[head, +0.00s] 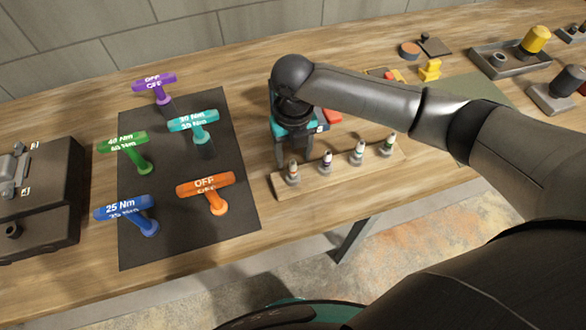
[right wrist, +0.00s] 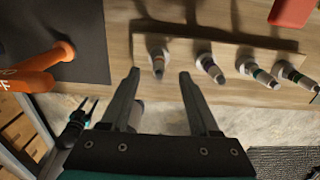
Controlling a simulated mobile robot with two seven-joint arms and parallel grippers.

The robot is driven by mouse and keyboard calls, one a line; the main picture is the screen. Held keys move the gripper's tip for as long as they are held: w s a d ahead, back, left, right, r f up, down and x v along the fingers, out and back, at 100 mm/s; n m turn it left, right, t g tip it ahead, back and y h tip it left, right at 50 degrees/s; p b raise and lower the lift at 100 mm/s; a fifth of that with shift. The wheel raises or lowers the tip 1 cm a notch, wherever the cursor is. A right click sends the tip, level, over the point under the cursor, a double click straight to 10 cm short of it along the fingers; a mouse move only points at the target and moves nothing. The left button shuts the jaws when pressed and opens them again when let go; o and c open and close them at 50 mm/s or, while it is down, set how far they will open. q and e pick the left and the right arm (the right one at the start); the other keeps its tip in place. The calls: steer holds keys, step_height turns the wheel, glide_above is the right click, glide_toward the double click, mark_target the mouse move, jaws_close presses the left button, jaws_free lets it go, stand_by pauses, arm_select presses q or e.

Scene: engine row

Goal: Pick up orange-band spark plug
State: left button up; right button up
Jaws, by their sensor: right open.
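The orange-band spark plug (head: 292,172) stands upright at the left end of a wooden holder strip (head: 340,176). It also shows in the right wrist view (right wrist: 157,61), just beyond and between my fingertips. My right gripper (head: 293,152) is open and empty, pointing down close behind and above this plug. Its two fingers (right wrist: 159,76) are spread to either side of the plug in the right wrist view, with no visible contact. What seems to be my left gripper (right wrist: 88,106) shows small at the lower left of the right wrist view, its two prongs apart and empty.
Purple-, teal- and green-banded plugs (head: 326,161) stand to the right in the strip. A dark mat (head: 180,240) with several coloured torque handles lies to the left, the orange handle (head: 207,186) nearest. A red block (head: 333,116) sits behind the strip. The table's front edge is close.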

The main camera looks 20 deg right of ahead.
mark_target(293, 168)
steer(key=shift+f, duration=2.9)
jaws_close()
